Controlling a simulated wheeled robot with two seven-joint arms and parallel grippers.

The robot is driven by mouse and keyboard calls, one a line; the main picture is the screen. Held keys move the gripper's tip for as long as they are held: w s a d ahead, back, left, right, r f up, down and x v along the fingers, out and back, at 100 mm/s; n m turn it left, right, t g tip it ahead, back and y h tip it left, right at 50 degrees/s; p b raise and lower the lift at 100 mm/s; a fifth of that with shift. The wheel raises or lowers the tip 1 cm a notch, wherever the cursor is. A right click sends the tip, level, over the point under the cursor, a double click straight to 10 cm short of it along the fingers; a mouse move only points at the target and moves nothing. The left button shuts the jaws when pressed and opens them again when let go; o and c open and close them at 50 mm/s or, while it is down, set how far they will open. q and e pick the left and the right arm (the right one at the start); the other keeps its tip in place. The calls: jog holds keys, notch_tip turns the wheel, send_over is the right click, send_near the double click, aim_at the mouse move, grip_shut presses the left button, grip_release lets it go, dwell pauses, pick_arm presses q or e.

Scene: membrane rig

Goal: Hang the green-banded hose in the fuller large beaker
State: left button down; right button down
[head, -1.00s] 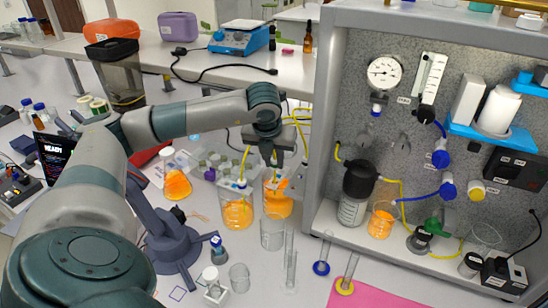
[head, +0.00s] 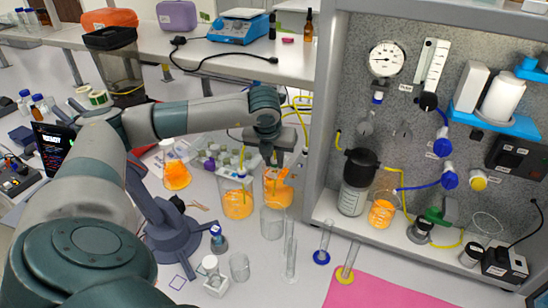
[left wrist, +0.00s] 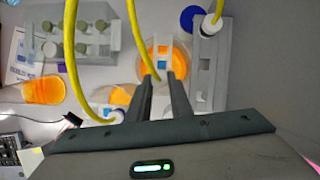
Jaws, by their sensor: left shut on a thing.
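Two large beakers hold orange liquid: a front beaker (head: 237,204) and a back beaker (head: 270,192). I cannot tell surely which is fuller. My left gripper (head: 273,160) points down above the back beaker, and its fingers (left wrist: 163,80) are shut on a yellow hose (left wrist: 133,38). An orange-filled beaker (left wrist: 177,55) shows just beyond the fingertips. No green band is clear on any hose. My right gripper is out of view.
An empty clear beaker (head: 271,222) and a tall cylinder (head: 290,250) stand close in front. A flask of orange liquid (head: 176,172) and a rack of vials (head: 215,150) are to the left. The grey cabinet wall (head: 318,130) rises close on the right.

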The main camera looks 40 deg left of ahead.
pick_arm(q)
jog(key=shift+f, duration=0.5)
dwell(0.6)
jog(key=shift+f+b, duration=0.2)
jog(key=shift+b, duration=0.4)
jog(key=c, duration=1.5)
grip_release()
jog(key=shift+r, duration=0.1)
jog(key=shift+s+d+r+b, duration=0.15)
jog(key=shift+r+b, duration=0.15)
jog(key=shift+r, duration=0.15)
jog(key=shift+b+v, duration=2)
jog(key=shift+v, duration=6.1)
